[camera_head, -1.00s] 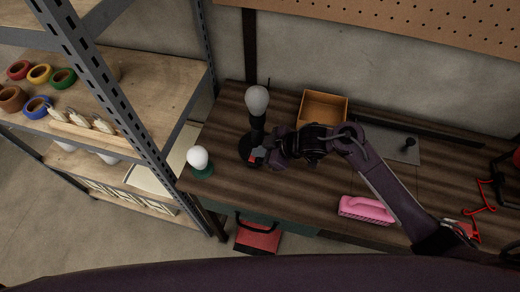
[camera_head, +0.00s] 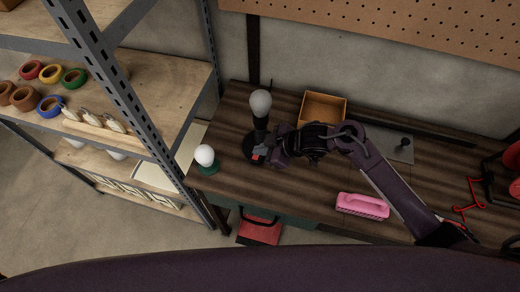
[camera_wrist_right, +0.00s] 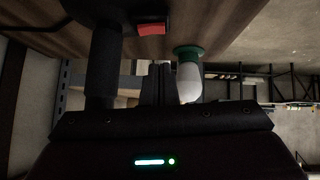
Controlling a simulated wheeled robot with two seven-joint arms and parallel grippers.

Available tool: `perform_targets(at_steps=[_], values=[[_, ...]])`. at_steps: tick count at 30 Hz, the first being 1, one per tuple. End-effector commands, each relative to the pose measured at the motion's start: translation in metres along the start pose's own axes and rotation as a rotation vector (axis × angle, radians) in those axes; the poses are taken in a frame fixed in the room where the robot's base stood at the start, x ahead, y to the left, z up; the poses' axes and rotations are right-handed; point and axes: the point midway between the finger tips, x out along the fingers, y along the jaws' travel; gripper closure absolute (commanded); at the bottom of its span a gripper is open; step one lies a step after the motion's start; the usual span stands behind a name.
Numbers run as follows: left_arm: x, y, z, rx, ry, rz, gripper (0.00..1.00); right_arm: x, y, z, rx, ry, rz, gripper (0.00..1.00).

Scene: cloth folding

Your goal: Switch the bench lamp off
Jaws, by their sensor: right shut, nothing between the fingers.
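The bench lamp is a black stand with a round bulb (camera_head: 260,103) on top, standing on the wooden bench. The bulb looks dull grey-white, with no clear glow. A red switch (camera_head: 256,157) sits at the front of its base and also shows in the right wrist view (camera_wrist_right: 152,29). My right gripper (camera_head: 264,151) is shut and empty, close by the switch; I cannot tell whether it touches. In the wrist view its fingers (camera_wrist_right: 155,85) point at the switch, with the black lamp post (camera_wrist_right: 101,65) to their left. My left gripper is not in view.
A white bulb on a green base (camera_head: 206,158) stands left of the lamp near the bench edge. A wooden tray (camera_head: 323,106) is behind my right arm, and a pink brush (camera_head: 362,206) lies in front. A metal shelf (camera_head: 160,85) stands at left.

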Motion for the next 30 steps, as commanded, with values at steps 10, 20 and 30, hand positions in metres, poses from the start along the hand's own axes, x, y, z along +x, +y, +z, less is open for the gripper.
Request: perform_targets(at_steps=[10, 20, 30], values=[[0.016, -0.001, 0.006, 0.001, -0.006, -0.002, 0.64, -0.077, 0.000, 0.003, -0.004, -0.003, 0.003, 1.00], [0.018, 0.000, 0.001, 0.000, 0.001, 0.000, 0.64, -0.100, -0.001, 0.001, 0.000, 0.000, -0.001, 1.00], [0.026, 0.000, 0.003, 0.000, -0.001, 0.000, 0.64, -0.097, 0.001, 0.002, -0.002, 0.003, 0.002, 1.00]])
